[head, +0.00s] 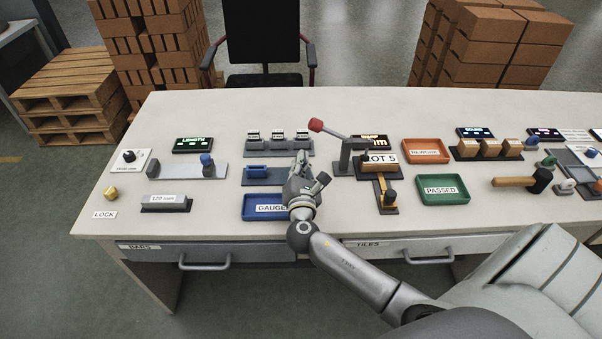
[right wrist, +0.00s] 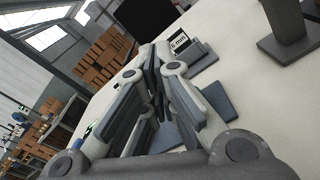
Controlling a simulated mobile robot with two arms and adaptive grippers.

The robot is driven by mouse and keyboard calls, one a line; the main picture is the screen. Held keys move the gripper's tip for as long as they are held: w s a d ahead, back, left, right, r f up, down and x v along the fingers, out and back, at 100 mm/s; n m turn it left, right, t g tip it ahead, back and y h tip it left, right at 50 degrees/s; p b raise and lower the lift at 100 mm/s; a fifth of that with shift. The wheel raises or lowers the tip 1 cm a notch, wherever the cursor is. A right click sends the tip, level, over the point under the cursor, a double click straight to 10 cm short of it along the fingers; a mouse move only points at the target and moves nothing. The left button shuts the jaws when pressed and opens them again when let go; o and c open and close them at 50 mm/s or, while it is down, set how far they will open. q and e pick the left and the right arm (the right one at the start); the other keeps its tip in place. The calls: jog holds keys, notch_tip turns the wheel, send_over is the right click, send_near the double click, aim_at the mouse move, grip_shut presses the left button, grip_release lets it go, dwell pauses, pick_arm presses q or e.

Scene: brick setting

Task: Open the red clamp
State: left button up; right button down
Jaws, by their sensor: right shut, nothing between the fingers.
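The clamp is a grey stand (head: 345,157) on the table. Its lever slants up to the left and ends in a red knob (head: 316,125). My right gripper (head: 302,160) is shut and empty, left of the stand, and appears below the red knob in the head view. In the right wrist view the right gripper (right wrist: 158,75) shows closed fingers with nothing between them. A grey post there, probably the clamp stand (right wrist: 283,35), is at the upper right, apart from the fingers; the red knob is out of that view. My left gripper is not in view.
A LOT 5 sign (head: 380,158) stands right of the clamp. Small labelled blocks (head: 276,138) stand behind my gripper. A blue GAUGE tray (head: 262,207) is at its lower left. Orange (head: 426,151) and green (head: 443,190) trays lie to the right. The table's back strip is clear.

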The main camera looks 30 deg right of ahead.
aim_at(329, 131)
jog(key=shift+x, duration=1.1)
jog(key=d+r+p, duration=0.2)
jog(key=r, duration=0.1)
jog(key=shift+d+r, duration=0.15)
